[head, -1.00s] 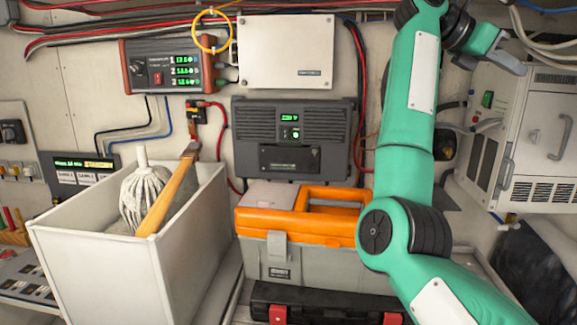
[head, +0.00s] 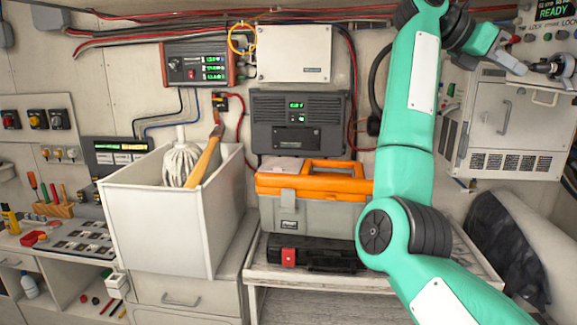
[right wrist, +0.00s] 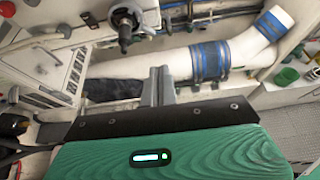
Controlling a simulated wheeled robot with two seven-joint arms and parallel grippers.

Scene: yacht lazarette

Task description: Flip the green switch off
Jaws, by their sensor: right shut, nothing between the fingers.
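A white vented box (head: 515,118) with a handle is on the wall at the right in the head view. A small green spot, seemingly the green switch (head: 450,90), shows on its left side, close to my right arm and too small to read its position. My right gripper (head: 517,67) is at the upper right, in front of the box's top edge and away from the green spot. In the right wrist view its two fingers (right wrist: 160,75) are together and empty. The box also shows at the left there (right wrist: 62,68). My left gripper is out of view.
A dark knob-like fitting (head: 553,67) is just right of my right gripper. A white bin (head: 155,225) with a mop, an orange-lidded toolbox (head: 310,183) and wall-mounted units stand left of my arm. A blue-banded white duct (right wrist: 208,62) runs beyond the fingers.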

